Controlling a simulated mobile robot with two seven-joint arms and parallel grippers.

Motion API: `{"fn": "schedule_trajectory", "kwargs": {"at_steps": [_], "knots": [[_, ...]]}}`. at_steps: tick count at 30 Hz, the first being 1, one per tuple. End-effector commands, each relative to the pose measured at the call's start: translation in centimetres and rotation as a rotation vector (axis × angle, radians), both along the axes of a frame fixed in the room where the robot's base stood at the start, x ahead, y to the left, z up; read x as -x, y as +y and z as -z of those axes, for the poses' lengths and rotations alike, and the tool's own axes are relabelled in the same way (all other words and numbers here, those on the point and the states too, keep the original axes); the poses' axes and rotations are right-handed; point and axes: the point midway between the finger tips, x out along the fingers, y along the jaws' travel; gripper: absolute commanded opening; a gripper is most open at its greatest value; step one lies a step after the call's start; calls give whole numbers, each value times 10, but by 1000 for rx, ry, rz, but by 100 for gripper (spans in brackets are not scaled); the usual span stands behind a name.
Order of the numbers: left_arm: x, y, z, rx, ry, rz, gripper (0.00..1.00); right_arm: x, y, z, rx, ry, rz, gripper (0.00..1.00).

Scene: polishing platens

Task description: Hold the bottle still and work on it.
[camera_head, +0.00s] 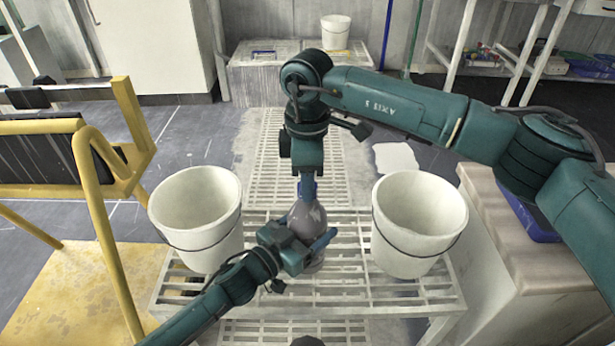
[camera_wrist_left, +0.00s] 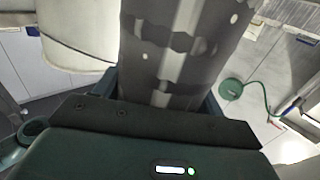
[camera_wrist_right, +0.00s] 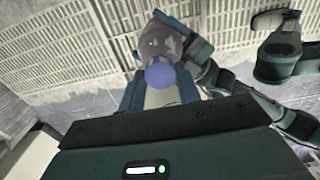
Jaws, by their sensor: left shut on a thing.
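The bottle (camera_head: 307,219) is grey with pale patches and a blue cap (camera_wrist_right: 160,73). It stands upright on the slatted white table (camera_head: 345,300) between two buckets. My left gripper (camera_head: 312,240) is shut around its body from the front left. In the left wrist view the bottle's side (camera_wrist_left: 170,55) fills the space between the fingers. My right gripper (camera_head: 308,186) points straight down over the bottle's top. In the right wrist view its fingers (camera_wrist_right: 161,92) are apart, one on each side of the cap. Contact with the cap is not clear.
A white bucket (camera_head: 197,225) stands left of the bottle and another (camera_head: 417,225) right of it, both close to my arms. A yellow frame (camera_head: 95,185) is at the left. A pale cabinet (camera_head: 510,250) with a blue tray (camera_head: 535,217) is at the right.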

Motion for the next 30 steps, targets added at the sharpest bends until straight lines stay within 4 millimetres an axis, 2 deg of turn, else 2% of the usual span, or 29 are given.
{"fn": "schedule_trajectory", "kwargs": {"at_steps": [1,10,14,17,30], "knots": [[0,0,0,-1,1,0,6,0,0,0,0,0,0,28],[0,0,0,-1,1,0,6,0,0,0,0,0,0,4],[0,0,0,-1,1,0,6,0,0,0,0,0,-36,4],[0,0,0,-1,1,0,6,0,0,0,0,0,-162,4],[0,0,0,-1,1,0,6,0,0,-1,1,0,-1130,3]]}}
